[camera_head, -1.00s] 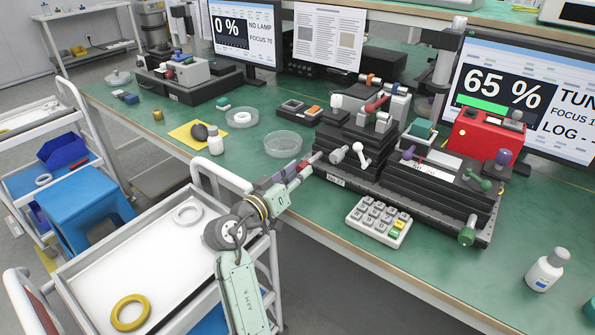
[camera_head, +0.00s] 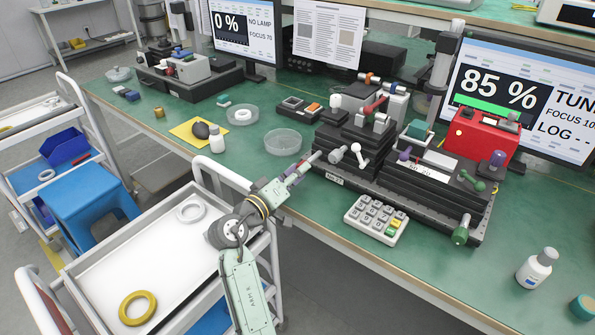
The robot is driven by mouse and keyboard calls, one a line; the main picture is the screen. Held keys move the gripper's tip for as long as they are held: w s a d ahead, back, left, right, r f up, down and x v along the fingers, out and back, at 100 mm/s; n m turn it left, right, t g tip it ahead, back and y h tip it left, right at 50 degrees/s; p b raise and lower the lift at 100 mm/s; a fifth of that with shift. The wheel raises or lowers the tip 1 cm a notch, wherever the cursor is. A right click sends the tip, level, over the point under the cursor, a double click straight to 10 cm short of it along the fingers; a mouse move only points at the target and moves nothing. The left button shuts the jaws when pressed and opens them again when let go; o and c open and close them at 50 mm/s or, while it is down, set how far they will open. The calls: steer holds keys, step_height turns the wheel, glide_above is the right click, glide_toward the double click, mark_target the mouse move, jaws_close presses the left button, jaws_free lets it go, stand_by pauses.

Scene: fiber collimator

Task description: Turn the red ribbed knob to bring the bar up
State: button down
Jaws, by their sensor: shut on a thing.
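My gripper (camera_head: 297,174) is at the left end of the black stage block (camera_head: 345,166), by the table's front edge. It is shut on a small reddish part, which I take for the red ribbed knob (camera_head: 303,167). The fingers hide most of it, and its ribs are too small to make out. A grey shaft (camera_head: 313,157) runs from there toward the block. The right monitor (camera_head: 500,92) reads 85 % in large white digits, with a green bar (camera_head: 483,106) under them.
A keypad (camera_head: 376,219), a white bottle (camera_head: 537,268) and a clear dish (camera_head: 283,142) stand on the green table. A white knob (camera_head: 358,153) and a green knob (camera_head: 463,233) stick out nearby. A trolley (camera_head: 75,285) stands at the front left.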

steer(key=c, duration=1.3)
jaws_free()
steer(key=v, duration=1.2)
stand_by(0.6)
